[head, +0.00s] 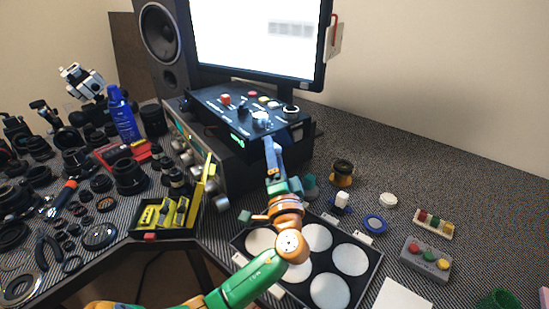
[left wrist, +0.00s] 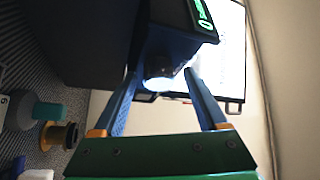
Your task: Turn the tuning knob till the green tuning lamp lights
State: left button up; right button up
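A black control box (head: 215,110) stands in front of the monitor, with a silver knob (head: 261,119) and a dark knob (head: 290,112) on top. I cannot tell for certain which knob is the tuning knob. A green-lit readout (head: 237,140) glows on its front and also shows in the left wrist view (left wrist: 203,13); no separate green lamp can be made out. My left gripper (head: 271,146) is at the box's front right. In the left wrist view its fingers (left wrist: 163,88) are apart, with a bright rounded part (left wrist: 158,83) beyond them; contact is unclear. My right gripper is not in view.
A receiver with silver knobs (head: 187,158) sits under the box. A yellow organiser (head: 168,215) and many lens parts lie left. A black tray with white discs (head: 351,259) lies below my left arm. A blue bottle (head: 122,115) stands behind left.

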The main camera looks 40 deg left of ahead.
pick_arm(q)
jog(key=shift+f, duration=0.1)
jog(key=b+v, duration=0.1)
jog(key=v, duration=0.6)
jog(key=shift+b, duration=0.4)
